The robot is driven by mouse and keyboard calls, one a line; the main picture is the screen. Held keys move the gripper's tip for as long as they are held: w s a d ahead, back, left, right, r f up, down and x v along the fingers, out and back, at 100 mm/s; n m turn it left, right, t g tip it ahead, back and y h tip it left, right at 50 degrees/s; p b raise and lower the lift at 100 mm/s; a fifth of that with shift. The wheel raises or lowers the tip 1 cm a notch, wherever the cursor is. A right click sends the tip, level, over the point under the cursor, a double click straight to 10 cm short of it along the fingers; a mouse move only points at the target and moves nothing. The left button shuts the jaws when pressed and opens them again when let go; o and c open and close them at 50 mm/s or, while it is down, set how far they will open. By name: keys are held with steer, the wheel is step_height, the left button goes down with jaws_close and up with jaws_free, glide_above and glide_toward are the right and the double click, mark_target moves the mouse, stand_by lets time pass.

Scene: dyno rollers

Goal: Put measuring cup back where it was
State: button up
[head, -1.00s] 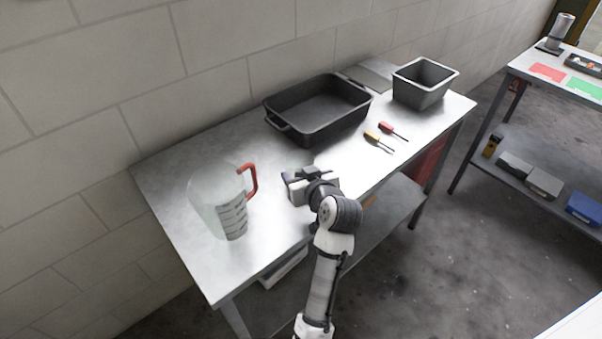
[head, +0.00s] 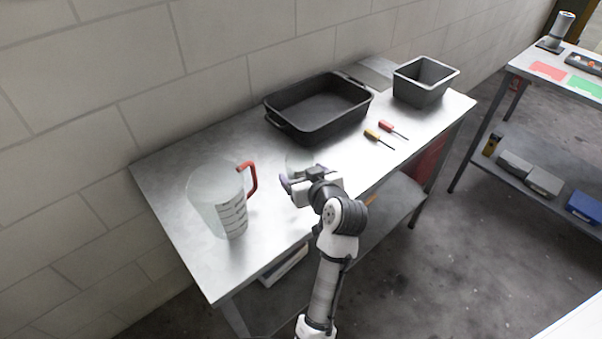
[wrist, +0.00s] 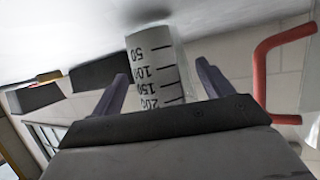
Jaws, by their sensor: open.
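A clear measuring cup with black marks (wrist: 158,66) appears in the wrist view, between and beyond the fingers. Contact with the fingers cannot be told. In the head view only a faint clear rim (head: 297,162) shows behind my gripper (head: 288,186), which hides most of it. My gripper also shows in the wrist view (wrist: 162,82), with its two fingers apart, one on each side of the cup. A larger clear jug with a red handle (head: 220,205) stands upright to the left of the gripper on the metal table. Its handle (wrist: 262,70) shows at the right of the wrist view.
A black roasting pan (head: 285,124) stands behind the gripper, with a grey loaf tin (head: 420,92) at the back right. A yellow screwdriver (head: 372,135) and a red one (head: 387,126) lie between. The table (head: 180,165) is clear behind the jug.

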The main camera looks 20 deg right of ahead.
steer(key=b+v, duration=0.1)
steer(key=v, duration=0.9)
steer(key=shift+s+r, duration=0.1)
steer(key=shift+s, duration=0.1)
